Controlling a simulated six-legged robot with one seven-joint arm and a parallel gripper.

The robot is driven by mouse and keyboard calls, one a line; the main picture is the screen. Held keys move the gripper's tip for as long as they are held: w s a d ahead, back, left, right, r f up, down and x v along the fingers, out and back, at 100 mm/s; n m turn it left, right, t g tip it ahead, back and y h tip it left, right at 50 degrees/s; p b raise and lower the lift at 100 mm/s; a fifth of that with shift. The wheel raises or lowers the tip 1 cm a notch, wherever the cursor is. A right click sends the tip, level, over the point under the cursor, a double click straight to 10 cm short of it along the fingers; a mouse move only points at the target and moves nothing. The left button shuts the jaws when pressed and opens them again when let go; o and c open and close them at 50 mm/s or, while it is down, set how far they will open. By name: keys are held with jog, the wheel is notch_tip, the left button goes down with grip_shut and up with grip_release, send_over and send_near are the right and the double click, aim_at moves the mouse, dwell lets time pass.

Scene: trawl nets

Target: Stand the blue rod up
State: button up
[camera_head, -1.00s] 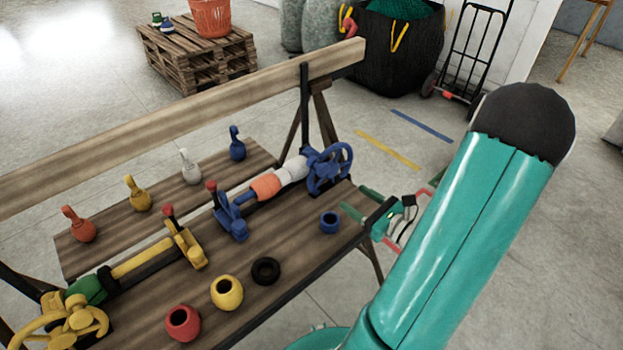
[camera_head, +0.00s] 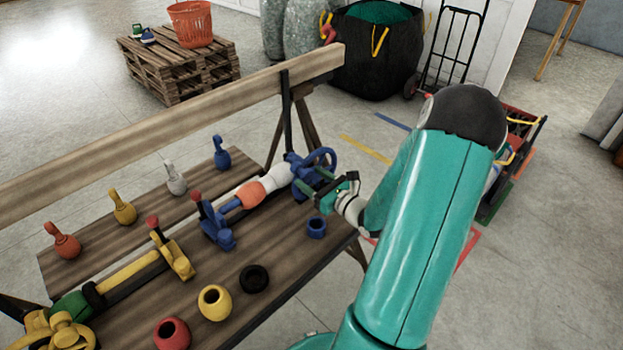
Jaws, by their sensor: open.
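I cannot tell for sure which part is the blue rod. A short blue bar (camera_head: 230,206) lies along the bench line between a blue bracket and an orange float. The blue bracket (camera_head: 217,232) carries a lever with a red knob (camera_head: 196,196). A blue handwheel (camera_head: 318,162) stands at the far end of the line, beside a white float (camera_head: 278,177). My gripper (camera_head: 322,188) is open over the bench's right end, close to the handwheel's near side. It overlaps the wheel's lower part in the picture; contact cannot be told. The gripper looks empty.
A blue ring (camera_head: 317,228), black ring (camera_head: 254,279), yellow pot (camera_head: 214,302) and red pot (camera_head: 172,334) stand along the bench's front (camera_head: 300,252). Several bottle-shaped pieces, including a blue one (camera_head: 221,154), stand behind. A long beam (camera_head: 150,122) crosses the back.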

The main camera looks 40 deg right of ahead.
jog(key=shift+w, duration=0.4)
grip_shut()
